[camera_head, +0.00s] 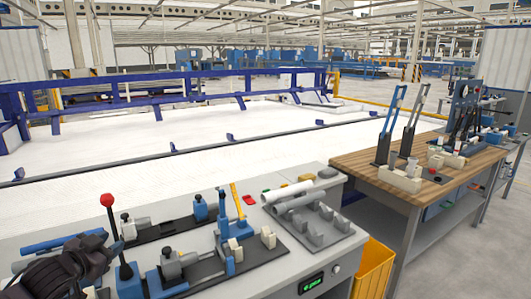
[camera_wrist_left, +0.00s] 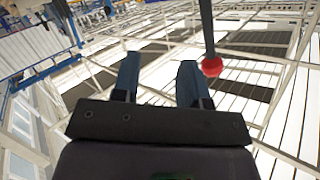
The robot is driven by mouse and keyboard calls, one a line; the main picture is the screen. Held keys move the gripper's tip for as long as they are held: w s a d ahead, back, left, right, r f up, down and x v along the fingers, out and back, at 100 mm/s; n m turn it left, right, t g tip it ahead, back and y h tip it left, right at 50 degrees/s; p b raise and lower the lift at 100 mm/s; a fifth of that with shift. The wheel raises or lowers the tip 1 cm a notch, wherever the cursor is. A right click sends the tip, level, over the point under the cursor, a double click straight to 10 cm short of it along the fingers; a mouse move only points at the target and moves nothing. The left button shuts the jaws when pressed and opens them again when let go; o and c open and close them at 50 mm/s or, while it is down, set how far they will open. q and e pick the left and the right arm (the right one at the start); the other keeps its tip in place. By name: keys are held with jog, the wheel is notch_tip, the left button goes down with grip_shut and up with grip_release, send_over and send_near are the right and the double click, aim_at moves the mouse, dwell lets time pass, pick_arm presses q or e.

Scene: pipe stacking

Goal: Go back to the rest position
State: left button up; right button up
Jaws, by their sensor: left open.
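My left gripper (camera_head: 90,252) is at the lower left of the head view, over the left end of the workbench, beside a lever with a red ball knob (camera_head: 107,200). In the left wrist view the two fingers of the left gripper (camera_wrist_left: 158,68) stand apart with nothing between them. The red knob (camera_wrist_left: 211,66) shows just right of the fingers there. White pipes (camera_head: 287,192) lie on a grey rack (camera_head: 328,222) at the right of the workbench, away from the gripper. My right gripper does not show.
The workbench (camera_head: 228,282) carries blue and grey clamp fixtures (camera_head: 173,263) close to the gripper. A yellow bin (camera_head: 372,270) stands at its right end. A wooden table (camera_head: 445,180) with upright levers is further right. A blue rail (camera_head: 170,85) runs behind.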

pick_arm(q)
jog(key=s+d+f+n+g+y, duration=0.1)
jog(key=s+d+f, duration=0.2)
jog(key=s+f, duration=0.5)
jog(key=s+d+f+n+g, duration=0.1)
jog(key=s+d+f, duration=0.3)
jog(key=s+f, duration=0.5)
jog(key=s+d+f+n+g+y, duration=0.1)
jog(key=s+d+f+n, duration=0.2)
jog(key=s+f, duration=0.5)
jog(key=s+d, duration=0.1)
jog(key=s, duration=0.3)
jog(key=shift+d+f+y, duration=0.15)
jog(key=shift+d+y, duration=0.05)
jog(key=shift+y, duration=0.1)
